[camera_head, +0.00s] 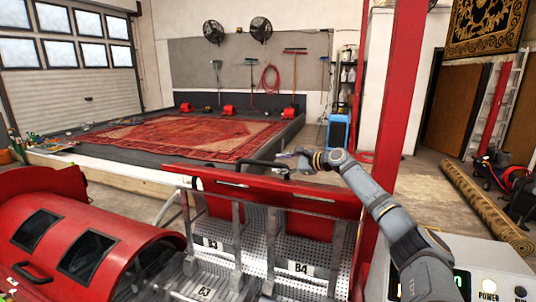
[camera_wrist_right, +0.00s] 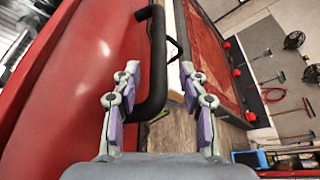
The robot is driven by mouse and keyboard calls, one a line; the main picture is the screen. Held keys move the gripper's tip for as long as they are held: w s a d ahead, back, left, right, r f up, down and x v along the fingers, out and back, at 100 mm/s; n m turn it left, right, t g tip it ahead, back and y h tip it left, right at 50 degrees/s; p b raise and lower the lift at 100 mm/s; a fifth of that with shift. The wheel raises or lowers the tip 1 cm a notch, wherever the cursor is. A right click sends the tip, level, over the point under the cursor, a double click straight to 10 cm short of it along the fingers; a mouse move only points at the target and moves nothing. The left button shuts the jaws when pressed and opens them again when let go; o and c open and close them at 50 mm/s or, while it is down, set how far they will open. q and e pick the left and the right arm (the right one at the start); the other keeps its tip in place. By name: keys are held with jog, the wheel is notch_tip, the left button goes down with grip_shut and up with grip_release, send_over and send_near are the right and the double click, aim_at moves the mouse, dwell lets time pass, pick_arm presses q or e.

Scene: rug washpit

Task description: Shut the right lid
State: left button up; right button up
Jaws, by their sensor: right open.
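The right lid (camera_head: 275,187) is a red panel standing raised at the back of the machine, above the perforated metal drum (camera_head: 290,247). Its black bar handle (camera_head: 262,164) is at the top edge. My right gripper (camera_head: 289,160) is at this handle. In the right wrist view the lid's red outer face (camera_wrist_right: 75,75) fills the left side. There the handle (camera_wrist_right: 157,50) runs between the two open fingers of my right gripper (camera_wrist_right: 160,82), and the fingers do not look closed on it. My left gripper is not in view.
A red cover (camera_head: 110,225) with dark windows and a black handle (camera_head: 32,272) lies closed at the left. A red post (camera_head: 398,100) stands close to my right arm. A control box (camera_head: 475,262) is at the lower right. Behind lies a rug (camera_head: 185,135) on a low platform.

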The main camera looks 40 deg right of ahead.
aim_at(268, 164)
jog(key=p+x, duration=0.1)
jog(key=x, duration=0.1)
jog(key=p+x, duration=0.1)
jog(key=x, duration=0.2)
jog(key=shift+w+a+r+p, duration=0.2)
jog(key=shift+p, duration=0.15)
jog(key=shift+w+a+f, duration=0.15)
jog(key=shift+w+f, duration=0.25)
jog(key=shift+w, duration=0.1)
grip_shut()
